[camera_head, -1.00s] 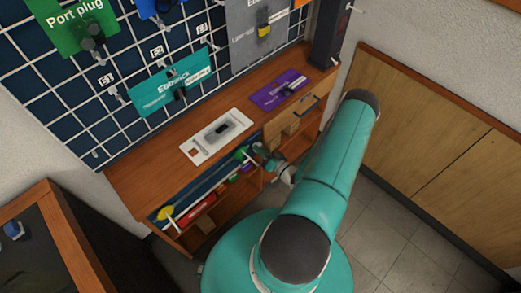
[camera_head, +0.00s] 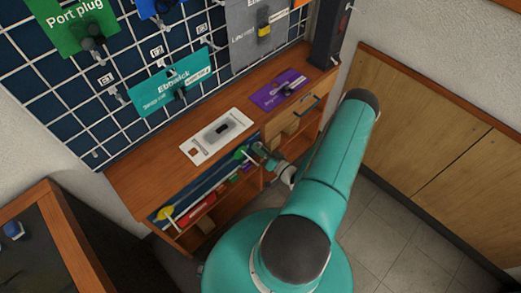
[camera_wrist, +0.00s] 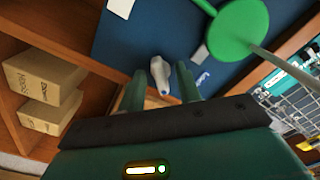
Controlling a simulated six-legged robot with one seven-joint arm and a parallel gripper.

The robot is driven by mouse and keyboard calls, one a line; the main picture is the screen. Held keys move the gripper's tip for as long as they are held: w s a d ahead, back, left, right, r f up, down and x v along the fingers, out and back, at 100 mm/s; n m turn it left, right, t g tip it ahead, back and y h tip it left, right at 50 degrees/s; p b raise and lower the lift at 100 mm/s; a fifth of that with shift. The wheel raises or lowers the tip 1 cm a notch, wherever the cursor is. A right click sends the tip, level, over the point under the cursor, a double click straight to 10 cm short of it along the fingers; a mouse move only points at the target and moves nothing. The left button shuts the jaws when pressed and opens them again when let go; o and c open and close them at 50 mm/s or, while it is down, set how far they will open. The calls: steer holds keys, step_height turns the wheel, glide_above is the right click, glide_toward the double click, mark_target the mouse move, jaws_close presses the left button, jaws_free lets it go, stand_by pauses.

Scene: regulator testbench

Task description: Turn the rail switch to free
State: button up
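A small white label (camera_wrist: 201,80) lies right of the piece. In the head view my gripper (camera_head: 257,150) is at the bench front, and the switch is too small to make out.
A green disc (camera_wrist: 238,30) on a rod is close right of the fingers. Cardboard boxes (camera_wrist: 45,82) sit on shelves at left. In the head view, a yellow disc (camera_head: 165,212) marks the rod's other end, and a white plate (camera_head: 217,136) lies on the bench top (camera_head: 135,180).

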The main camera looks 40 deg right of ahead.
steer(key=shift+s, duration=0.1)
steer(key=s, duration=1.3)
steer(key=shift+s+d, duration=0.2)
steer(key=shift+s, duration=0.1)
